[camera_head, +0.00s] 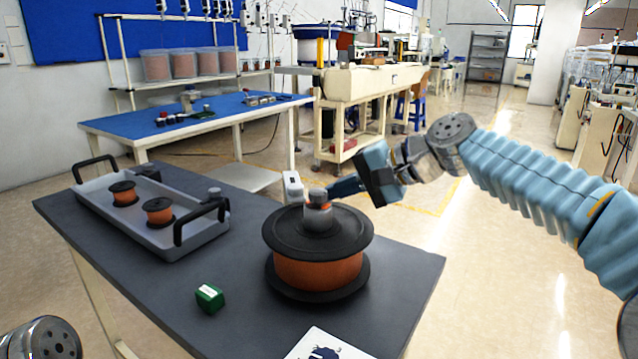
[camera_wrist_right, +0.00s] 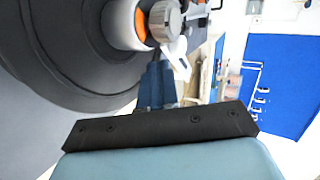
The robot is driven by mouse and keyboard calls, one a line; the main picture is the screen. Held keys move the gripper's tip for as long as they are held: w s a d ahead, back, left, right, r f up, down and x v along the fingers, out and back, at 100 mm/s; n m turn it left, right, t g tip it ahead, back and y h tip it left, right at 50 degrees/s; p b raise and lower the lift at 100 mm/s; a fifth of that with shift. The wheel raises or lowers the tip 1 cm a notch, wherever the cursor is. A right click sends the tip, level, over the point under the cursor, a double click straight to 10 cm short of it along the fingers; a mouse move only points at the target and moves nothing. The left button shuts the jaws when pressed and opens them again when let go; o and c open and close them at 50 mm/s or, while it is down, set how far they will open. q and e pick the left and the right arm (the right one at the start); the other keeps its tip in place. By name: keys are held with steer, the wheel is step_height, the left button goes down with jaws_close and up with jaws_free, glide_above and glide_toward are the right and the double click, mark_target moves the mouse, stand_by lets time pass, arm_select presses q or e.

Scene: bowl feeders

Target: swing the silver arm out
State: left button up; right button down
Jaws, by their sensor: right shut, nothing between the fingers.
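A large spool (camera_head: 318,268) with black flanges and orange winding stands on the dark table. On its top is a silver knob (camera_head: 318,198) with an orange ring below it. In the right wrist view, a short pale arm (camera_wrist_right: 176,56) sticks out beside the silver knob (camera_wrist_right: 164,20); this looks like the silver arm. My right gripper (camera_head: 336,188) is shut and empty, its blue fingertips beside the knob above the far side of the spool. In the wrist view the fingertips (camera_wrist_right: 156,70) are right beside the pale arm; I cannot tell whether they touch it. My left gripper is not in view.
A grey tray (camera_head: 150,235) with black handles holds small orange spools at the left. A green box (camera_head: 209,298) and a white card (camera_head: 325,346) lie near the front. A white upright piece (camera_head: 293,187) shows behind the large spool. The table's right edge is clear.

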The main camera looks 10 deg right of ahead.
mark_target(298, 191)
steer(key=shift+w+a+p, duration=0.25)
steer(key=shift+w+a, duration=0.3)
steer(key=shift+a, duration=0.25)
steer(key=shift+w+a+p, duration=0.25)
steer(key=shift+w+a, duration=0.3)
steer(key=shift+a, duration=0.25)
steer(key=shift+s+a, duration=0.2)
steer(key=shift+a, duration=0.7)
steer(key=shift+d, duration=0.1)
steer(key=shift+w+d, duration=0.25)
steer(key=shift+d, duration=0.55)
